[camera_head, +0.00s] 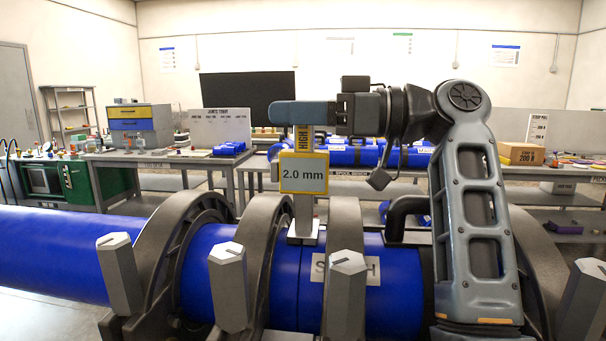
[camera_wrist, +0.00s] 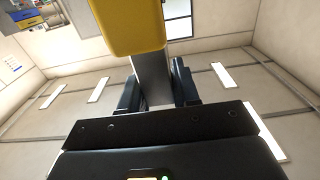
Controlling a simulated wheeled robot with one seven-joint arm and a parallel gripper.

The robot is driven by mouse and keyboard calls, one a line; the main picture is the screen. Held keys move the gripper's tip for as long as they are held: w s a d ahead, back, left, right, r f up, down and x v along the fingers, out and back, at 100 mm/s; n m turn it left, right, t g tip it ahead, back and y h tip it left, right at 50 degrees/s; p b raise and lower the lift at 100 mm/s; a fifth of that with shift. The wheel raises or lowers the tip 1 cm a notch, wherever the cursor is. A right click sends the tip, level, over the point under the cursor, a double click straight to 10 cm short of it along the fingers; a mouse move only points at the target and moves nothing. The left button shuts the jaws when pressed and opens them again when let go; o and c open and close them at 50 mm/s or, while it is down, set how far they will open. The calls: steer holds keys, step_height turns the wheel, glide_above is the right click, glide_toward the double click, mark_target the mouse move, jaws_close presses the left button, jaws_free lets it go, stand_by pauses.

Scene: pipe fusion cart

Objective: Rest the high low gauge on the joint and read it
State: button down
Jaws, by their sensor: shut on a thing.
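The high low gauge (camera_head: 304,172) stands upright on the blue pipe in the head view. Its yellow-framed display reads 2.0 mm. Its pale foot appears to sit on top of the pipe, over the joint (camera_head: 299,285), a thin dark seam between two clamps; exact contact is hard to tell. My gripper (camera_head: 303,113) is shut on the gauge's upper post, above the display, reaching in from the right. In the wrist view the gauge's yellow housing (camera_wrist: 126,27) and grey post show, with my gripper's dark fingers (camera_wrist: 157,88) on either side of the post.
Heavy grey clamp rings (camera_head: 262,215) with upright hexagonal posts surround the blue pipe on both sides of the gauge. A white label lies on the pipe right of the seam, partly hidden by a post. Benches (camera_head: 160,158) with boxes and a dark screen stand behind.

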steer(key=shift+f, duration=0.25)
